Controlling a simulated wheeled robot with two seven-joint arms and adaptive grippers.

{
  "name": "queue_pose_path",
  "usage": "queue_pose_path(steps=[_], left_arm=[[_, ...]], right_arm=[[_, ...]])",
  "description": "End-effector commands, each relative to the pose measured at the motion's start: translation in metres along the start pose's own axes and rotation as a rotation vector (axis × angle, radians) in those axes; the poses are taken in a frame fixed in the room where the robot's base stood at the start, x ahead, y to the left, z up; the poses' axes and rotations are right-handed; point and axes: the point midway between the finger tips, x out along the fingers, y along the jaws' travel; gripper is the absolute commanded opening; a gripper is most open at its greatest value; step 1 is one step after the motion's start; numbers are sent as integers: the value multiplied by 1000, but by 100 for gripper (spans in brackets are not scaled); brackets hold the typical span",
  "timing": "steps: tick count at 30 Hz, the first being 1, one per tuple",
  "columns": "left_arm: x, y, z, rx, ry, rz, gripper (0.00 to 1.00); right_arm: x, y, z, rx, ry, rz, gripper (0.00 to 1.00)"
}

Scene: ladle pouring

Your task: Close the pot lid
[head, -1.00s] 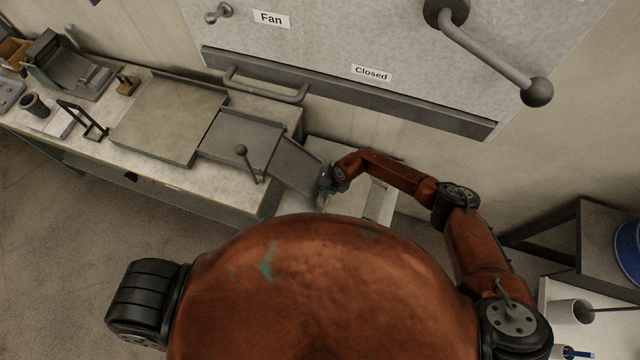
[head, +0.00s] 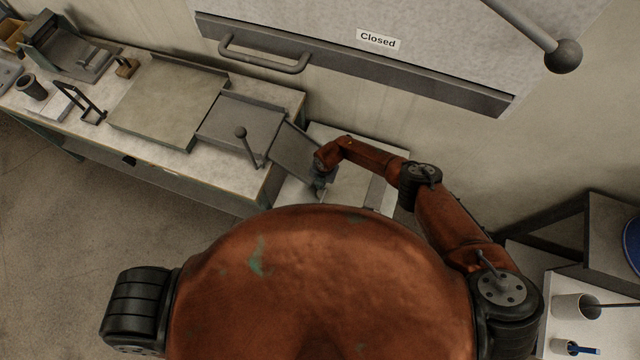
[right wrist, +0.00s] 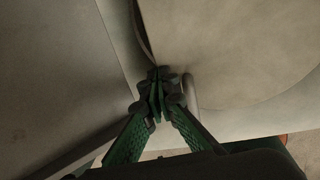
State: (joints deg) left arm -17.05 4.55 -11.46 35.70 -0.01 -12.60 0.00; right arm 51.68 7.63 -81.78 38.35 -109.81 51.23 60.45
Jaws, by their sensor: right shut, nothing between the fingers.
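My right gripper (head: 319,190) is at the right end of the bench, beside a slanted grey plate (head: 292,147). In the right wrist view its green fingers (right wrist: 157,100) are shut with nothing between them. Their tips are close to a short grey peg (right wrist: 190,92) at the edge of a large pale surface with a curved outline (right wrist: 235,50). I cannot tell whether this is the pot lid, or whether the fingers touch the peg. No pot can be clearly made out in the head view; my body and arm hide part of that area. My left gripper is not in view.
The bench holds a flat square plate (head: 165,103), a grey tray (head: 235,112) and an upright knobbed lever (head: 246,145). A hood with a "Closed" label (head: 378,40) and a handle bar (head: 265,58) hangs behind. Cups (head: 572,307) stand at lower right.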

Motion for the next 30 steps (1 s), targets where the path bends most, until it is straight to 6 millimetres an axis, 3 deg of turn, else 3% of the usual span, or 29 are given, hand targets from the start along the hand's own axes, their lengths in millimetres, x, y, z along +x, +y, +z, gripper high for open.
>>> queue_pose_path(steps=[6,11,20,30], left_arm=[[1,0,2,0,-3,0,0],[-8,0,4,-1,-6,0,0],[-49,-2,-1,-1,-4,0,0],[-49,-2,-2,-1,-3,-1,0]], right_arm=[[3,1,-4,-3,2,4,0],[-5,2,-5,-4,2,4,0],[-49,6,-3,-5,-2,4,0],[-114,13,-1,-9,-4,4,0]])
